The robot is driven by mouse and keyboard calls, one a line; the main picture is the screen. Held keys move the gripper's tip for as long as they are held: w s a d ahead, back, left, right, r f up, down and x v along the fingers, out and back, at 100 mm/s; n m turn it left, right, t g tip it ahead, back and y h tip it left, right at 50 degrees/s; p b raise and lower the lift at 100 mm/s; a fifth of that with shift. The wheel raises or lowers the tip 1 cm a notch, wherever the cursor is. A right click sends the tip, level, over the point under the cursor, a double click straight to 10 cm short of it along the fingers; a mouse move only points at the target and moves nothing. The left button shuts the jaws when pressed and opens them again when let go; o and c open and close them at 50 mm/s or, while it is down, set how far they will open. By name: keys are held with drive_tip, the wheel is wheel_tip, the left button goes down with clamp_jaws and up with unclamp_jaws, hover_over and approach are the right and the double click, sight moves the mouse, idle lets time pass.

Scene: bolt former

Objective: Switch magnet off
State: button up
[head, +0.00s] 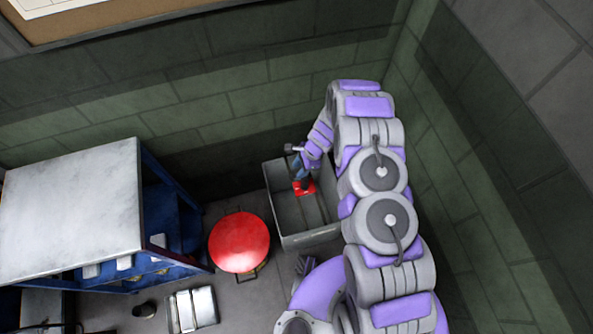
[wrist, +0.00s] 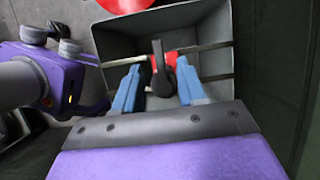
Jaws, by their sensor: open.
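The magnet is a small red block (head: 306,188) with a black handle, inside a grey bin (head: 290,239). In the wrist view, its red body (wrist: 172,60) shows behind the upright black handle (wrist: 161,75). My gripper (wrist: 158,68) is open, with one blue finger on each side of the handle. Gaps show between the fingers and the handle, so no grip is seen. In the head view, my gripper (head: 299,170) reaches down into the bin over the magnet, partly hidden by my wrist.
A round red stool (head: 239,242) stands left of the bin. A blue workbench with a pale top (head: 70,215) is farther left. Green-grey walls (head: 230,128) close in behind and to the right. Metal pieces (head: 192,309) lie on the floor in front.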

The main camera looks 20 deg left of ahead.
drive_tip(key=p+v, duration=0.2)
drive_tip(key=v, duration=1.1)
drive_tip(key=shift+r, duration=0.25)
drive_tip(key=shift+d, duration=0.1)
drive_tip(key=s+d+r+n, duration=0.2)
drive_tip(key=s+d+r, duration=0.1)
drive_tip(key=r, duration=0.5)
drive_tip(key=s+d+r+n, duration=0.2)
drive_tip(key=d+r, duration=0.1)
drive_tip(key=r, duration=0.5)
drive_tip(key=s+d+r+n, duration=0.2)
drive_tip(key=s+r, duration=0.1)
drive_tip(key=r, duration=0.6)
drive_tip(key=s+d+r+n+h, duration=0.1)
drive_tip(key=s+d+r, duration=0.3)
drive_tip(key=s, duration=0.4)
drive_tip(key=s+d+r+n+h, duration=0.1)
drive_tip(key=s+d+r+n, duration=0.2)
drive_tip(key=s, duration=0.5)
drive_tip(key=s+d+r+n+h, duration=0.1)
drive_tip(key=s+d+r, duration=0.4)
drive_tip(key=s+d, duration=0.2)
drive_tip(key=shift+s+d+r+n+t+h, duration=0.2)
drive_tip(key=shift+s+r+n+t+h, duration=0.15)
drive_tip(key=shift+s, duration=0.5)
